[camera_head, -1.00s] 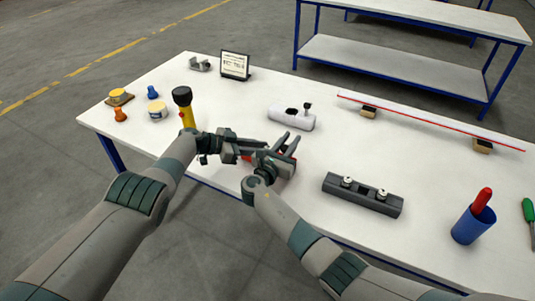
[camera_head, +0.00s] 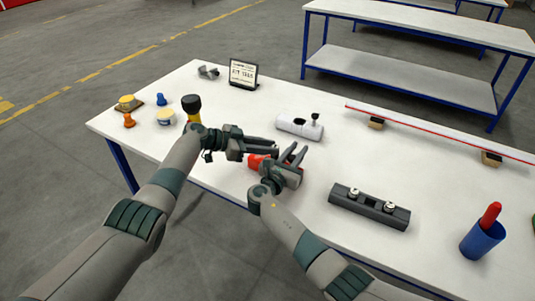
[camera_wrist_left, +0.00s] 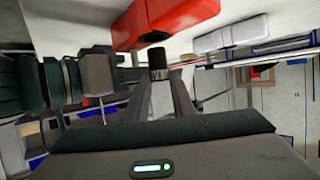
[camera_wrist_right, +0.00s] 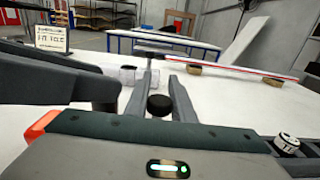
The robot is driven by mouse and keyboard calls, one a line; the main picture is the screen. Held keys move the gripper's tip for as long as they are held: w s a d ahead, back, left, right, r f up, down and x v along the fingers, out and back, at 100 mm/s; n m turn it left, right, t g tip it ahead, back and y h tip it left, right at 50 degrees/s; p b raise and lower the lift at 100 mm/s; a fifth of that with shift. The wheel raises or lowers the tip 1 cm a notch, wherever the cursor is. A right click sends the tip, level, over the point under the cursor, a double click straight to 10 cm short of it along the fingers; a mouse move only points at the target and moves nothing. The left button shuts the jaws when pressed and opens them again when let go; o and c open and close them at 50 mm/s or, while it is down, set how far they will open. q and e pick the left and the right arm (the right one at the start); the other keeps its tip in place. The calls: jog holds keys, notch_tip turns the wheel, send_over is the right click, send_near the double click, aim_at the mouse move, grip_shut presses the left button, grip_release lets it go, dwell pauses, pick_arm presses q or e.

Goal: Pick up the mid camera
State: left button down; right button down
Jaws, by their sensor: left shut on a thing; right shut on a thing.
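My left gripper (camera_head: 274,148) is shut on a small black cylinder with a pale rim (camera_wrist_left: 158,62), seen at its fingertips in the left wrist view. My right gripper (camera_head: 299,153) is close on its right, above the table's near part. It is shut on a small round black piece (camera_wrist_right: 159,105), seen between its fingers. I cannot tell which of these is the mid camera. A red nosecone (camera_head: 257,161) is beside the right gripper, partly hidden by it; it also shows above the fingers in the left wrist view (camera_wrist_left: 170,18).
A white nosecone (camera_head: 298,126) with a dark upright part lies behind the grippers. A dark grey holder (camera_head: 368,208) with two white-topped pieces is to the right. A blue cup (camera_head: 483,241) is further right; a red-edged bar (camera_head: 435,131) rests on blocks behind. A yellow flashlight (camera_head: 192,103) stands left.

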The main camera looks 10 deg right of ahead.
pick_arm(q)
jog(key=shift+r, duration=2.65)
pick_arm(e)
jog(key=c, duration=1.4)
grip_release()
jog(key=shift+c, duration=0.2)
jog(key=shift+s+a, duration=0.1)
jog(key=v, duration=1.1)
jog(key=shift+s+a, duration=0.25)
pick_arm(q)
jog(key=shift+f, duration=0.1)
pick_arm(e)
jog(key=shift+f, duration=0.1)
